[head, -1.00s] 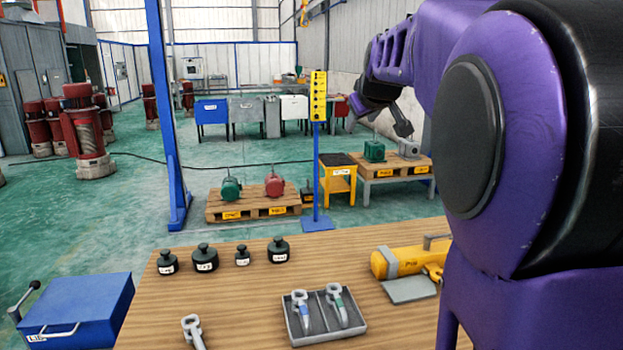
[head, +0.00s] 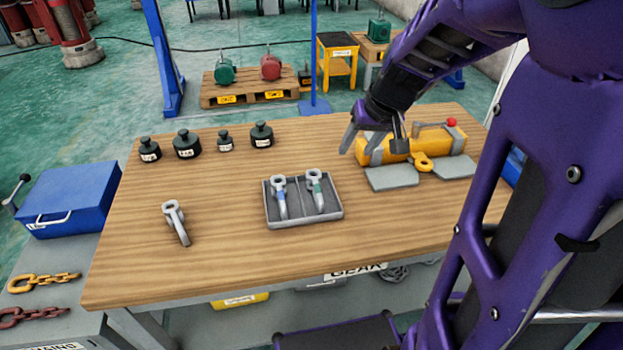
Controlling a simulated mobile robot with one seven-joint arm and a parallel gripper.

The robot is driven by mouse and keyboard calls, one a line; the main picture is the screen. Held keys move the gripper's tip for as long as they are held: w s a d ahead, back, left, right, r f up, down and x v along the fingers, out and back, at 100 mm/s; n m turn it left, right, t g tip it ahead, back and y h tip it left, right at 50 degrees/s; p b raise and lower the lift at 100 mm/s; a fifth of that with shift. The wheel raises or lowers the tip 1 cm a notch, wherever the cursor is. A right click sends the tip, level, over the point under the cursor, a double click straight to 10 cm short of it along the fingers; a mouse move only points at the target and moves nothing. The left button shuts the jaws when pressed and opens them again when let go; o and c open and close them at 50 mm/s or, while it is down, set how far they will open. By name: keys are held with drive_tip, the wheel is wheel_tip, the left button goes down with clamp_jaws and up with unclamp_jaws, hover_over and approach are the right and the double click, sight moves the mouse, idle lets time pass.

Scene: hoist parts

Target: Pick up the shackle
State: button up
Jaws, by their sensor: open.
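A plain grey shackle (head: 175,222) lies alone on the left part of the wooden table (head: 220,270). Two more shackles, one with a blue band (head: 280,199) and one with a green band (head: 316,192), lie in separate compartments of a grey divided tray (head: 334,214) at the table's middle. My gripper (head: 372,146) is open and empty above the back right of the table, in front of the yellow lifting device. It is right of and behind the tray, well apart from every shackle.
Several black weights (head: 187,145) stand along the table's back left. A yellow lifting device (head: 440,142) with grey plates lies at the right. A blue box (head: 72,196) and chains (head: 42,282) are left of the table. The wood between lone shackle and tray is clear.

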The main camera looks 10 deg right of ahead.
drive_tip(key=a, duration=0.3)
drive_tip(key=b, duration=0.6)
hover_over(318, 186)
drive_tip(key=s+d, duration=0.1)
drive_tip(key=s, duration=0.2)
wheel_tip(318, 186, down, 10)
drive_tip(key=shift+y, duration=0.4)
drive_tip(key=shift+b+x, duration=0.95)
drive_tip(key=shift+x, duration=2.05)
drive_tip(key=shift+w+d+r, duration=0.1)
clamp_jaws()
